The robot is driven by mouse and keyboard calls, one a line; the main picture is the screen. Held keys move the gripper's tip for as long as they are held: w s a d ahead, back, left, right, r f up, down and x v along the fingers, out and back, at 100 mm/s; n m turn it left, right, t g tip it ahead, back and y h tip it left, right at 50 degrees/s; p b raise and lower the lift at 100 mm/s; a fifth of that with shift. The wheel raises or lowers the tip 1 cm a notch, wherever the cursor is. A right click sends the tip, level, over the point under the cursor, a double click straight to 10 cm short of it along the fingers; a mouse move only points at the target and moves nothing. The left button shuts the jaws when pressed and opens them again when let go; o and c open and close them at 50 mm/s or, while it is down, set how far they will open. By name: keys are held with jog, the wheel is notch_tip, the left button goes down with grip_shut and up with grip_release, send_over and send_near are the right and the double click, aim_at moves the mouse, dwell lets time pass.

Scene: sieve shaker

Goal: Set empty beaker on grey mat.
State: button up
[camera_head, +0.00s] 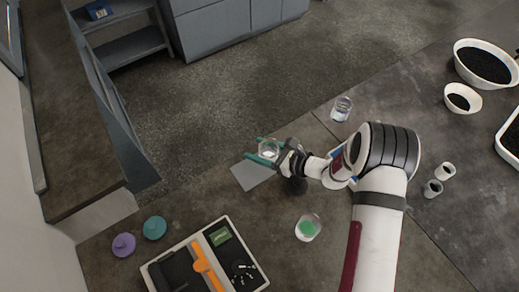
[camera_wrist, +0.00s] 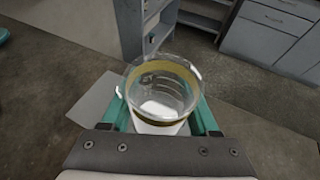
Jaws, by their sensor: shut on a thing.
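A clear glass beaker (camera_wrist: 160,92) with a yellow band is held upright between the green fingers of my gripper (camera_wrist: 162,118) in the wrist view. It looks empty. In the head view the beaker (camera_head: 268,147) sits between the fingers of my gripper (camera_head: 266,152), over or just beyond the grey mat (camera_head: 250,176). The mat also shows in the wrist view (camera_wrist: 97,104), left of and behind the gripper. I cannot tell the beaker's height above the mat or table, since its base is hidden.
Another glass vessel (camera_head: 341,108) stands near the table's far edge. A container with green contents (camera_head: 308,228) stands in front. A tray (camera_head: 262,280) with an orange tool, purple lid (camera_head: 123,245) and teal lid (camera_head: 155,228) lie at left front. White bowls (camera_head: 462,98) stand at right.

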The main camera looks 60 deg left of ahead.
jog(key=shift+f, duration=0.35)
jog(key=o, duration=1.4)
jog(key=shift+f, duration=0.1)
